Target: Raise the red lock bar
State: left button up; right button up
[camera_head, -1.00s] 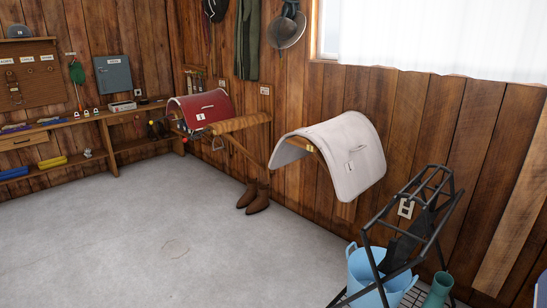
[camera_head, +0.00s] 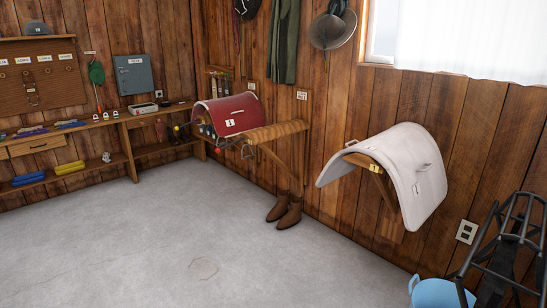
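No lock bar can be made out clearly. A small red spot (camera_head: 218,150) shows under the front of the wooden rack (camera_head: 272,132) on the back wall, too small to identify. A dark red saddle pad (camera_head: 232,118) with a white label drapes over a support beside that rack. Metal loops (camera_head: 246,151) hang at the rack's front end. Neither of my grippers is in view.
A white pad (camera_head: 420,170) hangs on a wall bracket at right. Brown boots (camera_head: 286,207) stand below the racks. A black metal frame (camera_head: 505,250) and blue bucket (camera_head: 438,293) are at lower right. Shelves (camera_head: 130,160) line the left wall.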

aim_at(218, 149)
jog(key=i+j, duration=0.3)
jog(key=j, duration=0.15)
jog(key=i+j, duration=0.35)
jog(key=j, duration=0.15)
jog(key=i+j, duration=0.3)
jog(key=j, duration=0.15)
jog(key=i+j, duration=0.35)
jog(key=j+u, duration=0.05)
jog(key=j, duration=0.1)
